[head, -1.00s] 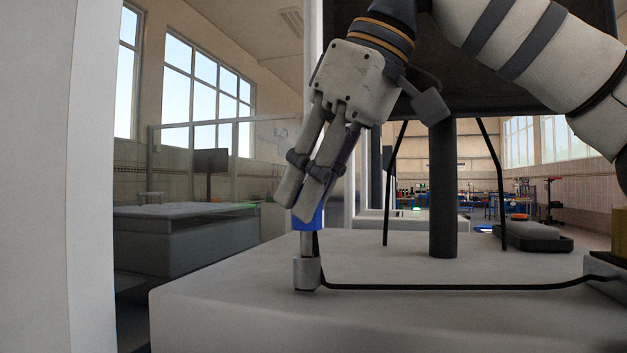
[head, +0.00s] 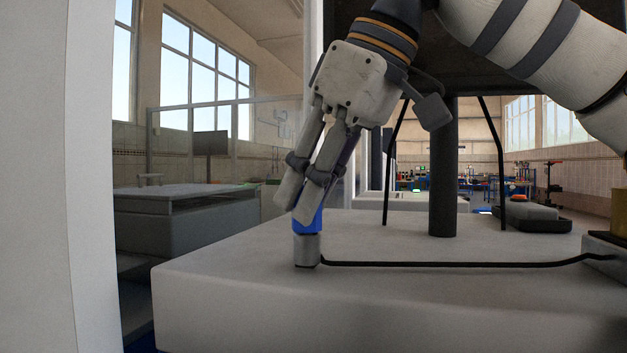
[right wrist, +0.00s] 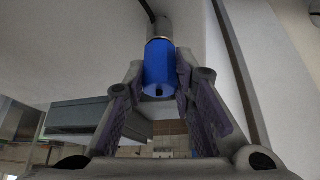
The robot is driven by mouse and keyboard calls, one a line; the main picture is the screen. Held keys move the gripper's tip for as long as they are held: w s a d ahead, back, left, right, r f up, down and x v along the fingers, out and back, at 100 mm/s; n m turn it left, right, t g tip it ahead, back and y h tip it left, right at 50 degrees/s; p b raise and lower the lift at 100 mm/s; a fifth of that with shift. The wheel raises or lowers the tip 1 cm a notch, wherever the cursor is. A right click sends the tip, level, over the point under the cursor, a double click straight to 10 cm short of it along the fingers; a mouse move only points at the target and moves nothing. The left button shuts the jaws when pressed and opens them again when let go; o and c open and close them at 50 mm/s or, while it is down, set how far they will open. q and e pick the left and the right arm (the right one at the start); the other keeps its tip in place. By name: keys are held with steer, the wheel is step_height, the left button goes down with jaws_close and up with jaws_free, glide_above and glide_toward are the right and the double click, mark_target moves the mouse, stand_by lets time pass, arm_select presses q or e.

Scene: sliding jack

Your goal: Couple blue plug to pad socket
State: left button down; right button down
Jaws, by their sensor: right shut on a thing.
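The blue plug (head: 311,222) is a short blue cylinder, tilted a little in the head view. My right gripper (head: 298,211) points down and is shut on it; the fingers hide its upper part. The plug's lower end meets the top of a grey metal cylinder (head: 307,251), seemingly the pad socket, which stands upright on the white block. I cannot tell how far the plug is inside it. In the right wrist view the blue plug (right wrist: 160,67) sits between the fingertips, with the metal cylinder (right wrist: 158,28) directly beyond it. My left gripper is out of view.
A black cable (head: 450,264) runs across the white block (head: 400,310) from beside the metal cylinder to a box (head: 605,245) at right. A dark post (head: 443,180) and thin struts rise behind. A pale wall (head: 35,180) stands close at left.

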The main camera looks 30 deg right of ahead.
steer(key=shift+f, duration=0.1)
steer(key=c, duration=1.2)
jaws_free()
steer(key=shift+f, duration=0.1)
steer(key=shift+c, duration=0.2)
